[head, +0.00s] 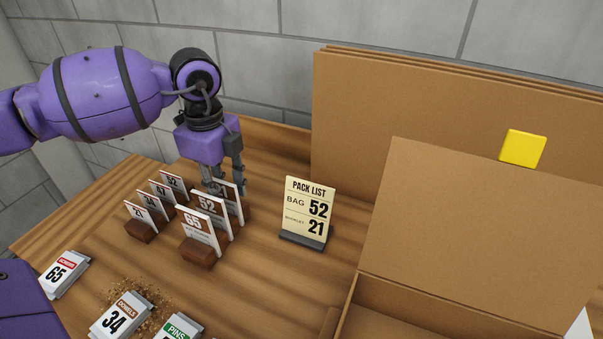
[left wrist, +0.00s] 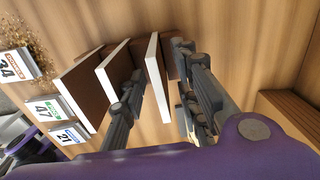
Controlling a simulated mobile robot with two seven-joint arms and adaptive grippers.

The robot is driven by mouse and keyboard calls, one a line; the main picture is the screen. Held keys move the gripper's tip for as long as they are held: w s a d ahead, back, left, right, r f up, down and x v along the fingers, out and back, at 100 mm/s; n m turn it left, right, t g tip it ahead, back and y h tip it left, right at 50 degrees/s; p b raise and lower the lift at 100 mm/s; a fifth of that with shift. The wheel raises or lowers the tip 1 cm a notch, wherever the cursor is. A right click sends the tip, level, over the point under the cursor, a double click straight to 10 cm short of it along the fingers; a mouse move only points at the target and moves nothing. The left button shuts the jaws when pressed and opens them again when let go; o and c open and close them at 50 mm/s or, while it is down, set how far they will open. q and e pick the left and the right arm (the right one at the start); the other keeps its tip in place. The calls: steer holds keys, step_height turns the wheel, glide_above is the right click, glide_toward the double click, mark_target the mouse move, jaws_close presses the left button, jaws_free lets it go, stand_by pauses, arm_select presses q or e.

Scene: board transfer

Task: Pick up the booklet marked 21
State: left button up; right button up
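Upright cards stand in wooden blocks in two rows. The front card of the left row (head: 140,212) appears to read 21. The right row has a card marked 65 (head: 201,232), a card marked 52 (head: 211,208) behind it, and a rear card (head: 236,207) whose number I cannot read. My left gripper (head: 228,183) is down at the rear card. In the left wrist view my left gripper (left wrist: 163,95) is open, its fingers on either side of a white-edged card (left wrist: 157,78); I cannot tell whether they touch it. My right gripper is not in view.
A pack list sign (head: 307,210) reads bag 52, booklet 21. An open cardboard box (head: 470,225) stands at the right. Flat packs, marked 65 (head: 62,273) and 34 (head: 120,315), lie in front. Brown crumbs lie near them. A wall is behind.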

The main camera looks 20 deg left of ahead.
arm_select(q)
steer(key=shift+f, duration=0.3)
jaws_close()
